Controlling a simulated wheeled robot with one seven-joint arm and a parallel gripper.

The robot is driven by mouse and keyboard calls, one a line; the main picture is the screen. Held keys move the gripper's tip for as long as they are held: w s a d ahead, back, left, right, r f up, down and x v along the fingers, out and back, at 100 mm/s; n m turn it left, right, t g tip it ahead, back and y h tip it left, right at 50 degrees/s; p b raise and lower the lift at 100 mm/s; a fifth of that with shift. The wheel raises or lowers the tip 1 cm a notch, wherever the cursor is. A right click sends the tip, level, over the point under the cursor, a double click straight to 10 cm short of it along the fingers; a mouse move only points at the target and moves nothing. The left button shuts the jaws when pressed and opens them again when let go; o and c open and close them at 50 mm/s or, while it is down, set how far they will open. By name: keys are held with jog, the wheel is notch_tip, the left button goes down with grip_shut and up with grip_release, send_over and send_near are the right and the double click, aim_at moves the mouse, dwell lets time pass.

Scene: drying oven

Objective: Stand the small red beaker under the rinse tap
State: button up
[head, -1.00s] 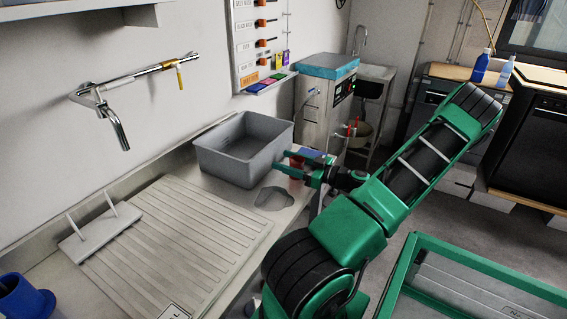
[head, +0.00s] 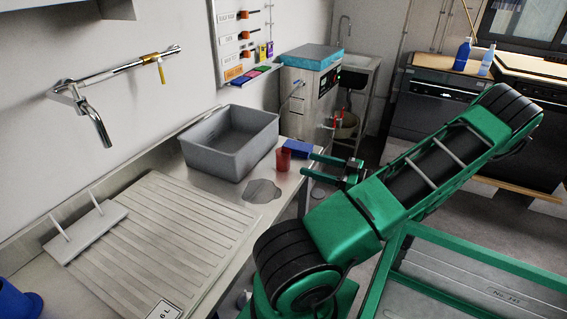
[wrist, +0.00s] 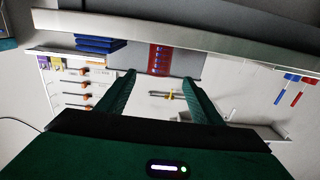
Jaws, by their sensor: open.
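The small red beaker (head: 283,159) stands upright on the steel counter, beside the right end of the grey tub. In the wrist view the beaker (wrist: 159,58) shows ahead, between the lines of the two fingers. My gripper (head: 304,165) is open and empty, just right of the beaker and apart from it. A chrome wall tap (head: 98,128) with a downturned spout hangs at the left above the ribbed drainboard. The beaker is not under this spout.
The grey tub (head: 190,156) stands between beaker and wall. A blue stack (head: 298,149) lies close behind the beaker. A white pegged rack (head: 85,232) stands on the drainboard (head: 165,235). A dark recess (head: 262,191) is in front of the beaker. A green-framed cart (head: 480,262) stands at right.

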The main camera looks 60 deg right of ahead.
aim_at(288, 169)
jog(key=w, duration=0.6)
jog(key=w+a, duration=0.1)
jog(key=w, duration=0.2)
jog(key=shift+w, duration=0.25)
jog(key=shift+c, duration=0.3)
jog(key=c, duration=1.1)
jog(key=shift+r, duration=0.2)
jog(key=shift+c, duration=0.2)
